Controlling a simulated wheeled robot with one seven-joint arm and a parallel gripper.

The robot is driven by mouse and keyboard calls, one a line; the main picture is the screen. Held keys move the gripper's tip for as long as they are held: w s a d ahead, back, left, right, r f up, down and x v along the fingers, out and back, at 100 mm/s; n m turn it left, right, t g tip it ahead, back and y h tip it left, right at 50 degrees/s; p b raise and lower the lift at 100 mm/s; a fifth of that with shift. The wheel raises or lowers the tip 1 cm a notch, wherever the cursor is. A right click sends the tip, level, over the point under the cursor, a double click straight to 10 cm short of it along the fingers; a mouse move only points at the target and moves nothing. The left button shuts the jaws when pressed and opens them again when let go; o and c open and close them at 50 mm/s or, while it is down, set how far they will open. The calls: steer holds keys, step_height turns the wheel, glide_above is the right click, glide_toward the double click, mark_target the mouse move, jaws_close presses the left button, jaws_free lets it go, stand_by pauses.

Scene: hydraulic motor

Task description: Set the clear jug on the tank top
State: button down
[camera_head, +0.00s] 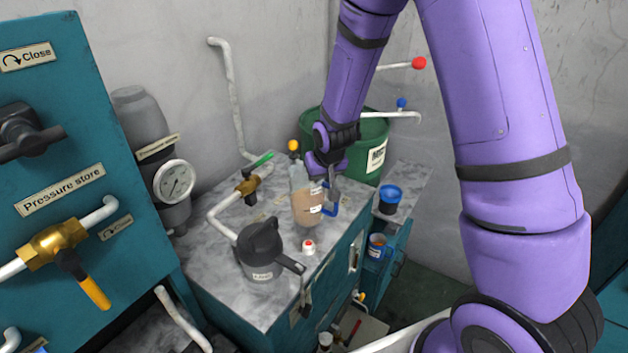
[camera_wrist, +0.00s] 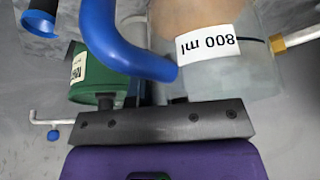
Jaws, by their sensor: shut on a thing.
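The clear jug (camera_head: 308,207) has a blue handle and brown liquid in its lower part. It is upright over the right edge area of the grey tank top (camera_head: 215,270). I cannot tell whether its base touches the surface. My gripper (camera_head: 331,190) is shut on the jug at its handle side, pointing down from above. In the wrist view the jug (camera_wrist: 215,75) is close, upside down in the picture, with an "800 ml" label and the blue handle in front. The fingertips are mostly hidden there.
On the tank top are a dark grey lidded can (camera_head: 262,250), a small white cap with red (camera_head: 308,246) and a brass valve (camera_head: 248,184) with a green lever. A green bucket (camera_head: 350,130) stands behind. A blue-rimmed cup (camera_head: 389,196) sits to the right.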

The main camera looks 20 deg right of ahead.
steer(key=shift+s+d+f, duration=0.2)
steer(key=shift+s+f, duration=0.05)
steer(key=shift+f, duration=0.5)
steer(key=shift+w+f, duration=0.1)
steer(key=shift+f, duration=0.5)
steer(key=c, duration=1.2)
jaws_free()
steer(key=shift+o, duration=0.2)
